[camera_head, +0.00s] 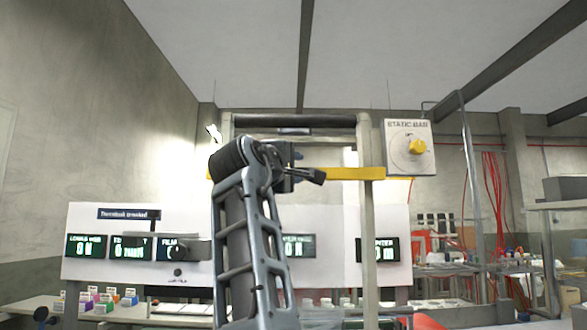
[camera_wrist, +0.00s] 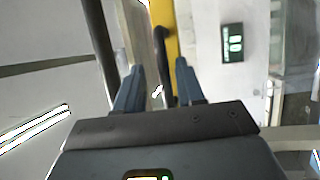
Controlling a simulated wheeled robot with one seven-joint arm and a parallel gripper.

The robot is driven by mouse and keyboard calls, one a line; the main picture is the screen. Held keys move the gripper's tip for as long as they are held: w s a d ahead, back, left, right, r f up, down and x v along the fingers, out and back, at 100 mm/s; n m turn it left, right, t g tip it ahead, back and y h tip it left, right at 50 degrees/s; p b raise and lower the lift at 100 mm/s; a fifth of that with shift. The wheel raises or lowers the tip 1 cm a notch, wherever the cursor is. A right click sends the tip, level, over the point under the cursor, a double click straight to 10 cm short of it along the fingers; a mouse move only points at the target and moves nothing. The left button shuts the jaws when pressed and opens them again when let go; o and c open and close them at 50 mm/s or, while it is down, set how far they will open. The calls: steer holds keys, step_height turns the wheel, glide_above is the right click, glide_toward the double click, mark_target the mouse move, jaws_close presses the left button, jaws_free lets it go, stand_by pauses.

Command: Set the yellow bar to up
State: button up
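The yellow bar (camera_head: 350,173) runs level across the upright frame in the head view, its middle hidden behind my arm. In the wrist view the yellow bar (camera_wrist: 168,18) shows at the top centre, with a dark handle-like rod (camera_wrist: 161,50) beside it. My gripper (camera_head: 312,176) is in front of the bar in the head view. In the wrist view my gripper (camera_wrist: 159,66) has its two fingers apart. The dark rod shows between them, with visible gaps. I cannot tell how far in depth the rod is from the fingertips.
A white panel with several green displays (camera_head: 85,247) stands behind. Benches with small items line the bottom and right. Free air lies left of my arm.

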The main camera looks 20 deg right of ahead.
steer(key=b+v, duration=0.1)
steer(key=v, duration=0.6)
steer(key=shift+s+a+b, duration=0.2)
steer(key=shift+s+b, duration=0.1)
steer(key=shift+b, duration=0.05)
